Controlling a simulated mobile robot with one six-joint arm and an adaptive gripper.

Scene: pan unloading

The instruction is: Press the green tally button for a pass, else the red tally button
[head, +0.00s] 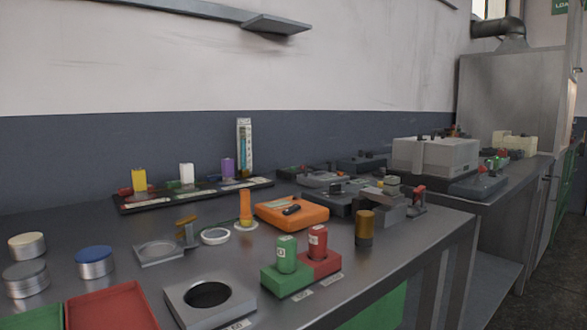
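The green tally button (287,256) is an upright green cylinder with a pale label on a green base block. It stands near the front edge of the metal bench. The red tally button (318,243) is a similar red cylinder on a red base block, directly beside the green one on its right and slightly farther back. A small tag lies in front of each base. Nothing touches either button top. My gripper does not show in this view. No pass or fail result can be read here.
A grey block with a round dark hole (208,295) stands left of the buttons, near a red tray (112,307). Behind are an orange device (291,213) and an orange cylinder (245,207). A brown-gold cylinder (365,228) stands to the right. Lidded tins (95,262) are at left.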

